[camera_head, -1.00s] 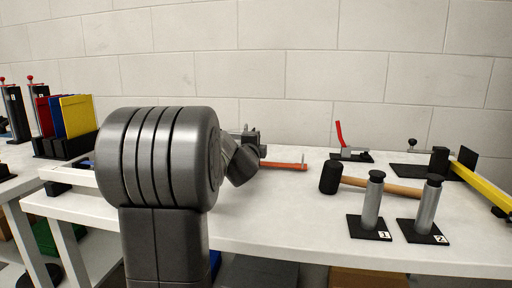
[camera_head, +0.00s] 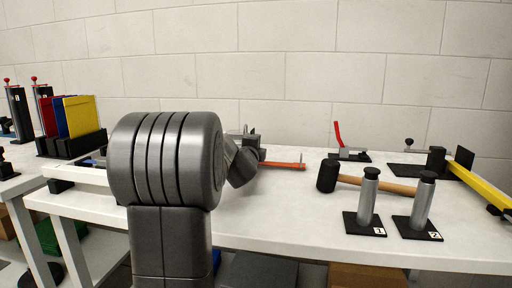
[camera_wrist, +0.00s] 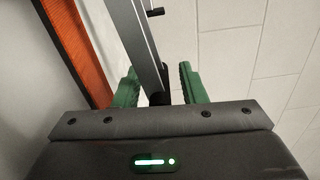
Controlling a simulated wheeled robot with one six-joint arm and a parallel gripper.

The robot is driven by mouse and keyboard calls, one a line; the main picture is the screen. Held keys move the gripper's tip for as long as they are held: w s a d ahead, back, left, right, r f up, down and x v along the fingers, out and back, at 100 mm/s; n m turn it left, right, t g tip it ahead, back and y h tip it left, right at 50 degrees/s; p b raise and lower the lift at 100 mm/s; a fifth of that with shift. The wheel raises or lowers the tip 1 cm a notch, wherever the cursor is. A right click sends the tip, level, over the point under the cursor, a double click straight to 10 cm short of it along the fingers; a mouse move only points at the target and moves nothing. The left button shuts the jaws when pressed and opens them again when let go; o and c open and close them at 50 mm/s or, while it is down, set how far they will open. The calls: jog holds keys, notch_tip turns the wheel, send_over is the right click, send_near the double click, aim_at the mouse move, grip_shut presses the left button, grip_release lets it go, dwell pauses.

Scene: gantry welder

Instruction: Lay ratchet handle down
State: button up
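My gripper (camera_wrist: 158,80) shows in the wrist view as two green fingers set apart. A dark grey bar (camera_wrist: 132,35) with a small black peg runs down between them to a black end; I take it for the ratchet handle but cannot be sure. Some space shows between the bar and the right finger, so no firm hold is visible. An orange strip (camera_wrist: 75,45) lies left of the fingers. In the head view my arm hides the gripper's fingers. A red-orange bar (camera_head: 283,165) shows at table height just right of my wrist.
On the white table (camera_head: 285,220) stand two grey posts (camera_head: 369,200) on black bases. A black-headed mallet (camera_head: 327,176), a red-handled clamp (camera_head: 339,134) and a yellow bar (camera_head: 484,187) lie to the right. A rack of coloured plates (camera_head: 78,118) is at left. The front middle is clear.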

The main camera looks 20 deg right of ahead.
notch_tip(320, 180, up, 10)
jog(key=p, duration=0.8)
jog(key=shift+p, duration=0.3)
